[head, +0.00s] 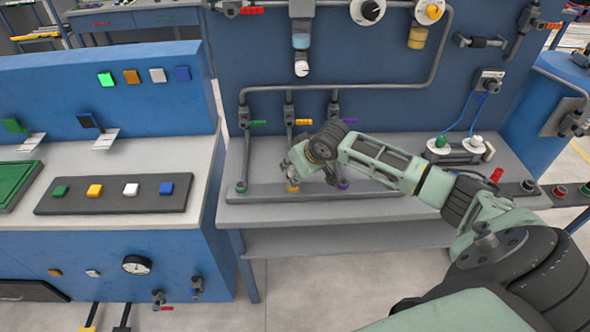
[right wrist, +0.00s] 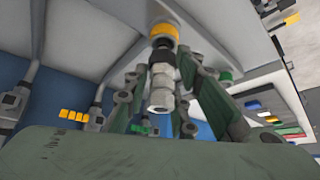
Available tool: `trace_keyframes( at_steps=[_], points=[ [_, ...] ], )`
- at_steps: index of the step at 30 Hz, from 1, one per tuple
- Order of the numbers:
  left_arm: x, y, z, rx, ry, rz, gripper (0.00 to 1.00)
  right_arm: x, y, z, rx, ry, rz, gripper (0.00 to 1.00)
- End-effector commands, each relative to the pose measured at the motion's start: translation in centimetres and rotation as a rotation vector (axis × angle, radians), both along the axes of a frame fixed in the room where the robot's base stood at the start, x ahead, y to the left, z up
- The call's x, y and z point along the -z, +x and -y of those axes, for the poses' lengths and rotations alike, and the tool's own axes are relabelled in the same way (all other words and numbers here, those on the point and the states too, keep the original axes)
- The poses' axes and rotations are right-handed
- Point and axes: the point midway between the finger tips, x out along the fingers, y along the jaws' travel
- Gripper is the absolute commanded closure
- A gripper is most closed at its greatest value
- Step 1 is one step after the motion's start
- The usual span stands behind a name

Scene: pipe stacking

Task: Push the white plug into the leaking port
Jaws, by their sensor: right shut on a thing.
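My right gripper (head: 306,172) is low over the grey port bar (head: 262,192) on the bench, at the yellow-ringed port (head: 293,187). In the right wrist view my right gripper (right wrist: 160,98) is shut on a pale grey fitting (right wrist: 160,98), close to a yellow ring (right wrist: 163,31). I cannot tell if this fitting is the white plug, or how far it is seated. A white-topped plug (head: 476,141) stands in the holder at the right. A green port (head: 241,187) and a purple port (head: 342,184) flank the yellow one. No leak shows. My left gripper is not in view.
A grey pipe (head: 350,88) with several valves runs along the blue back panel. Blue cables run from a box (head: 489,80) to the holder with a green plug (head: 440,142). A console with coloured buttons (head: 130,190) stands at the left. The bench front is clear.

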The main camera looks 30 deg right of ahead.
Motion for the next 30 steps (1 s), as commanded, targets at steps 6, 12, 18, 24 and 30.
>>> trace_keyframes(
  at_steps=[6, 12, 18, 24, 30],
  points=[
    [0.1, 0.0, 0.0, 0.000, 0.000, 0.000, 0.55, 0.0, 0.0, 0.0, 0.000, 0.000, 0.001, 1.00],
    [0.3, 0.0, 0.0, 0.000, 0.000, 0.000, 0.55, 0.5, 0.0, 0.0, 0.000, 0.000, 0.001, 1.00],
    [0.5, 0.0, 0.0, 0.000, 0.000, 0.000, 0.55, 1.0, 0.0, 0.0, 0.000, 0.000, 0.001, 1.00],
    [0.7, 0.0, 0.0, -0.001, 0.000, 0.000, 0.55, 1.6, 0.0, 0.0, 0.001, -0.001, 0.000, 1.00],
    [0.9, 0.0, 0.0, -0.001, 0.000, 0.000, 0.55, 2.0, 0.0, 0.0, 0.001, -0.001, -0.001, 1.00]
  ],
)
